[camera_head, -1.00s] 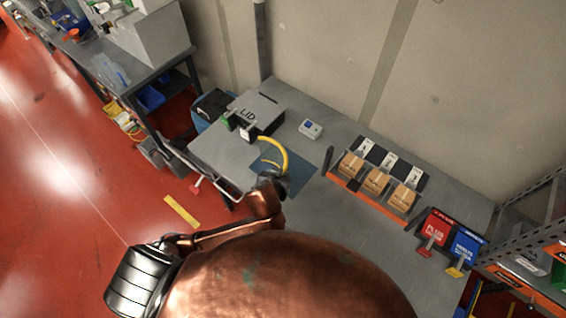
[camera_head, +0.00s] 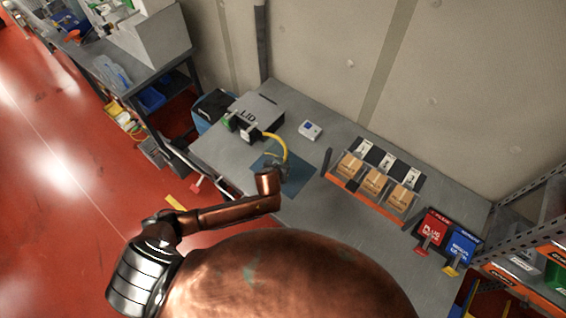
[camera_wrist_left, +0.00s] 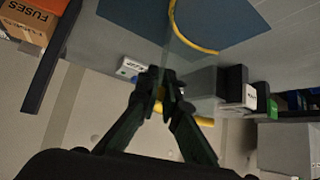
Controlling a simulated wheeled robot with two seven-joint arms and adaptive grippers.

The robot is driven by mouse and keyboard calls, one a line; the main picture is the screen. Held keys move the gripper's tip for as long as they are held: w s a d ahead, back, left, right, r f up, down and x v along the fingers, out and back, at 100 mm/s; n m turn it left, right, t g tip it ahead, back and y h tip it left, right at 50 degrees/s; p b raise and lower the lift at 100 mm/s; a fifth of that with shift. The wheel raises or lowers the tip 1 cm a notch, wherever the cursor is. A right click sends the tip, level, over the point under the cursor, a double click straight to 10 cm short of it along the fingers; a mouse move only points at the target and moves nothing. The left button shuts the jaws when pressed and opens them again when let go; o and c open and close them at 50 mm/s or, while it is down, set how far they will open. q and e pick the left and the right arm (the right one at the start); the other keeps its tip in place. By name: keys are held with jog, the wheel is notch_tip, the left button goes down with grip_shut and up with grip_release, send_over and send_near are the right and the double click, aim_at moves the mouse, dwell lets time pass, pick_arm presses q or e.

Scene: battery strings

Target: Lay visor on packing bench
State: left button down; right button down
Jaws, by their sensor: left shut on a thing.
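The visor (camera_head: 279,142) shows as a curved yellow band over the grey packing bench (camera_head: 224,154), near the blue mat (camera_head: 299,177). In the left wrist view the visor's yellow band (camera_wrist_left: 189,39) curves across the blue mat (camera_wrist_left: 125,17), with what looks like a clear sheet beside it. My left gripper (camera_wrist_left: 164,80) is shut on the visor; in the head view the gripper (camera_head: 277,165) is small and partly hidden by its arm. Whether the visor touches the bench I cannot tell. My right gripper is not in view.
A grey box marked LID (camera_head: 262,108) stands left of the visor. A small white device (camera_head: 310,130) sits behind the mat. A rack of cartons (camera_head: 372,182) and red and blue bins (camera_head: 433,227) stand to the right.

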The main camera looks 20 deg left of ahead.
pick_arm(q)
jog(key=shift+f, duration=0.15)
jog(key=shift+f, duration=0.15)
jog(key=c, duration=2.1)
grip_release()
